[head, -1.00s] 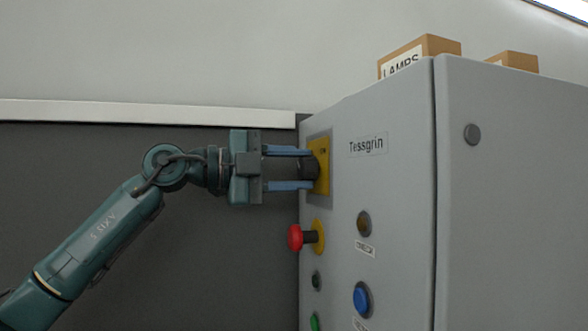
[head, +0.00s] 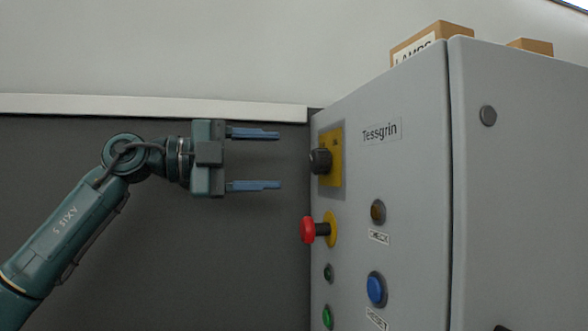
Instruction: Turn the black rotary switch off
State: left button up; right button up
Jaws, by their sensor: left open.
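The black rotary switch (head: 320,161) sits on a yellow plate (head: 336,158) on the upper left of the grey cabinet's front. The markings on the plate are too small to read, so I cannot tell the switch position. My left gripper (head: 280,160) is open and empty, left of the switch at about its height. Its two blue fingers lie one above the other and point at the switch, with a clear gap between fingertips and knob. My right gripper does not show.
A red mushroom button (head: 308,229) sticks out below the switch. Lower on the grey cabinet (head: 410,110) are an amber lamp (head: 377,211), a blue button (head: 376,289) and green buttons (head: 327,317). Cardboard boxes (head: 445,31) stand on top.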

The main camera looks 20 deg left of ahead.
pick_arm(q)
jog(key=v, duration=0.6)
jog(key=shift+b, duration=0.35)
